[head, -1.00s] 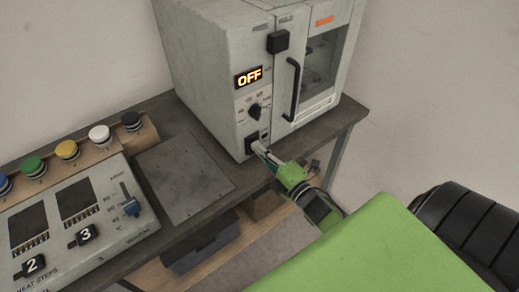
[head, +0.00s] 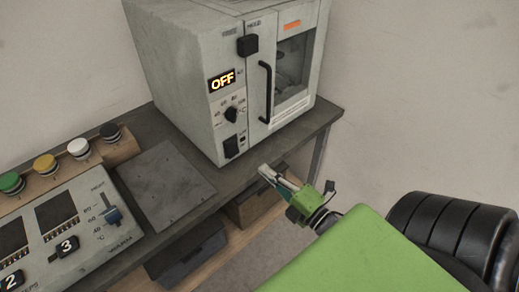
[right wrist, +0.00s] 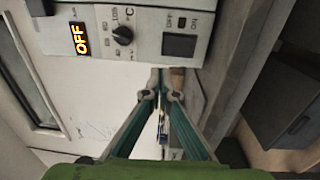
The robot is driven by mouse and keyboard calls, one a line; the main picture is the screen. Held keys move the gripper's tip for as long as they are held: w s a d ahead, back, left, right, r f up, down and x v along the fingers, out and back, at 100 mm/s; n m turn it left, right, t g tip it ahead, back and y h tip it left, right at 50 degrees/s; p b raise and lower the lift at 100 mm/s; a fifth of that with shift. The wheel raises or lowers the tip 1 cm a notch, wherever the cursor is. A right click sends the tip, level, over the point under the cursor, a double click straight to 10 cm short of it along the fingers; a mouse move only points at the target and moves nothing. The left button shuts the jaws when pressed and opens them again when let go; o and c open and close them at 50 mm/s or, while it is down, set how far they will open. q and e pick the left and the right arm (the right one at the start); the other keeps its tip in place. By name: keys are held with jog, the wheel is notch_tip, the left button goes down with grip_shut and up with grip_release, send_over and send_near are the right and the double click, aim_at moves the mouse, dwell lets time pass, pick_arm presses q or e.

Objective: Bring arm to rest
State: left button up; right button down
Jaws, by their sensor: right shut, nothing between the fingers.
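My right gripper (head: 268,173) is shut and empty. It hangs in front of the table edge, below and to the right of the oven's lower switch, apart from the oven. In the right wrist view its fingertips (right wrist: 161,84) are together below the oven front. The grey oven (head: 195,90) stands on the table with its door closed, and its display (head: 222,81) reads OFF. Its rocker switch (head: 232,147) also shows in the right wrist view (right wrist: 180,44). My left gripper is not in view.
The dark table (head: 205,190) carries a control panel (head: 75,225) with a slider and numbered blocks at left. Several coloured buttons (head: 45,163) line the rack behind it. A dark bin (head: 187,255) sits on the lower shelf. Open floor lies right of the table.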

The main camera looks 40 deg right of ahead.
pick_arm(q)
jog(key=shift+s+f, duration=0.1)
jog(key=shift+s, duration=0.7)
pick_arm(e)
jog(key=shift+s, duration=0.25)
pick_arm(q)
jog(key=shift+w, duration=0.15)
pick_arm(e)
jog(key=s+a+f+m+g+h, duration=0.1)
jog(key=s+f+m+g, duration=0.2)
jog(key=f, duration=0.8)
jog(key=s+f+m+g, duration=0.2)
jog(key=f+m, duration=0.1)
jog(key=f, duration=0.8)
jog(key=s+a+f+m+g+h, duration=0.1)
jog(key=s+f+m+g, duration=0.25)
jog(key=f, duration=0.65)
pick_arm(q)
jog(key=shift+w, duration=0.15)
pick_arm(e)
jog(key=s+a+f+m+g, duration=0.3)
jog(key=s+a+f+g, duration=0.1)
jog(key=s+f, duration=0.6)
jog(key=s+a+f+m+g, duration=0.4)
jog(key=s+f, duration=0.7)
jog(key=s, duration=0.5)
jog(key=shift+s+g, duration=0.25)
jog(key=shift+g, duration=0.4)
